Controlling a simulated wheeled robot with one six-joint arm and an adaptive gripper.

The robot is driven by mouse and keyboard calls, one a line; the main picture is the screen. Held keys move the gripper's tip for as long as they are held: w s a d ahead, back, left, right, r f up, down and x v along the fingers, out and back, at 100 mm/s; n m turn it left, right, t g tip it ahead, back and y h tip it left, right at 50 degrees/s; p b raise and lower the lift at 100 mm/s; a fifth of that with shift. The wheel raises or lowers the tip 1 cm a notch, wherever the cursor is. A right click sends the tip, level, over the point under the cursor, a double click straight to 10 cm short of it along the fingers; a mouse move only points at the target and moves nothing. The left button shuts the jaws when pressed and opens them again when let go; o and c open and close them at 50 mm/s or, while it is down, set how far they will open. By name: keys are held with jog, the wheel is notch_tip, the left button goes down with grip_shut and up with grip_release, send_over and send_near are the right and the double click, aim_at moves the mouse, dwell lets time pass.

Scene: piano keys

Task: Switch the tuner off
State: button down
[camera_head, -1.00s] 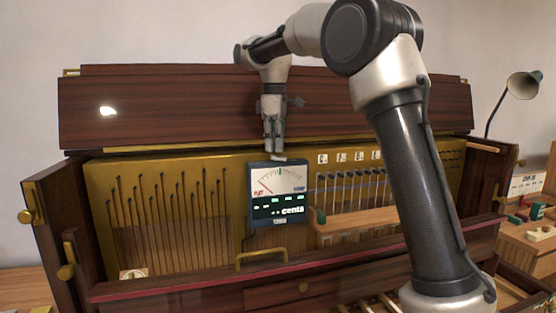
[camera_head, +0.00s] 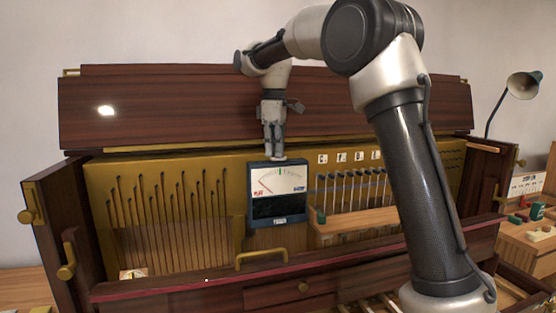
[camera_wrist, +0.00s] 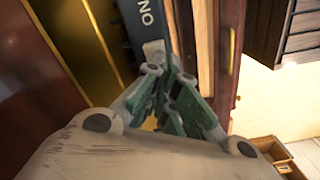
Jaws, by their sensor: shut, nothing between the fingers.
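The tuner (camera_head: 278,180) is a blue-framed box with a white needle dial and a dark lower display. It stands upright in the piano's open front, and its display shows no lit green marks. My gripper (camera_head: 276,157) points down, shut and empty, with its fingertips at the tuner's top edge. In the wrist view, the closed fingers (camera_wrist: 168,85) reach a light grey switch (camera_wrist: 154,50) on the tuner's dark top (camera_wrist: 130,22), beside the letters "ON". I cannot tell if they touch it.
Thin strings and pins (camera_head: 165,215) stand to the left of the tuner. A row of hammers (camera_head: 355,190) is to its right, above a wooden ledge. A brass handle (camera_head: 261,257) sits below. A desk lamp (camera_head: 524,85) stands at the far right.

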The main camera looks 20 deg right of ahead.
jog(key=shift+r, duration=3.4)
